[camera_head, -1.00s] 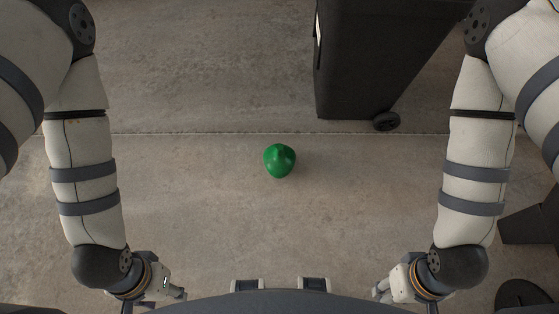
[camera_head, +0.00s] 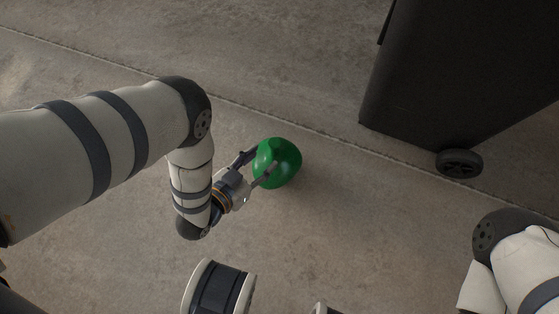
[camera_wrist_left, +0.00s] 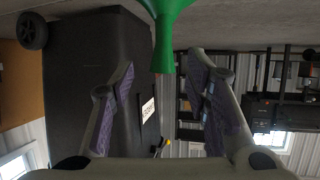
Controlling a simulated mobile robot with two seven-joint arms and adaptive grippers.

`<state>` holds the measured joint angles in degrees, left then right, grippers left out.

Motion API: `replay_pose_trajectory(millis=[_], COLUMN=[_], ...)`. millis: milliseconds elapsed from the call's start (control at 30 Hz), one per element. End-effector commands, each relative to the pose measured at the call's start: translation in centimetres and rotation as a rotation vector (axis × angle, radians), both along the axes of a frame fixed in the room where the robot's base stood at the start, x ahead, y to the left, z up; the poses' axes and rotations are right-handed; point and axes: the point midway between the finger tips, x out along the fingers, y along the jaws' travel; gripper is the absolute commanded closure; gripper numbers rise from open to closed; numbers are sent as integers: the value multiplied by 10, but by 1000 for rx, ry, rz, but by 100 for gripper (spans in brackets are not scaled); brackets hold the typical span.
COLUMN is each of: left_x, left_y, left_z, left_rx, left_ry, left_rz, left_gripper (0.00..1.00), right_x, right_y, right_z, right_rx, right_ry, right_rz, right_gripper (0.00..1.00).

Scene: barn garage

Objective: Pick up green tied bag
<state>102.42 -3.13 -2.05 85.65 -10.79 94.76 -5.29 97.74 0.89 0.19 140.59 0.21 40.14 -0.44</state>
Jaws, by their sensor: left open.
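The green tied bag (camera_head: 282,160) is round and glossy and sits on the concrete floor near the middle of the head view. My left gripper (camera_head: 259,165) is at its left side, with its open fingers spread toward the bag and overlapping its near edge in the picture. In the left wrist view the bag (camera_wrist_left: 166,12) shows at the top, its narrow tied neck hanging between my two open fingers (camera_wrist_left: 163,88). I cannot tell whether a finger touches it. My right gripper is out of view; only part of the right arm shows at the lower right.
A large black wheeled bin (camera_head: 450,80) stands at the upper right, its wheel (camera_head: 459,162) on the floor. The floor (camera_head: 330,230) around the bag is clear. A seam runs across the concrete behind the bag.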

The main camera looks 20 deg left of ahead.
Motion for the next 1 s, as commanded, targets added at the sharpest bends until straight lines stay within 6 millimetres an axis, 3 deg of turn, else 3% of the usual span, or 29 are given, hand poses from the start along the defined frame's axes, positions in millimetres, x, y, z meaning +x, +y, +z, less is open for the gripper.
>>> replay_pose_trajectory(millis=[400, 667, 700, 900, 1000], left_x=[61, 68, 68, 68, 68], left_y=[-12, -14, -14, -14, -14], left_z=[-31, -29, -29, -30, -30], left_rx=[0, 1, 1, 1, 1], left_ry=[4, 4, 4, 4, 5], left_rz=[0, 1, 1, 1, 1], left_gripper=[57, 57, 59, 100, 100], right_x=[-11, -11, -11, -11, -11], right_y=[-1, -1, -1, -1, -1], right_z=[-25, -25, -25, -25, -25], right_rx=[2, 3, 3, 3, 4], right_ry=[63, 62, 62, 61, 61], right_rz=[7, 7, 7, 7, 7], right_gripper=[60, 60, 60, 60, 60])
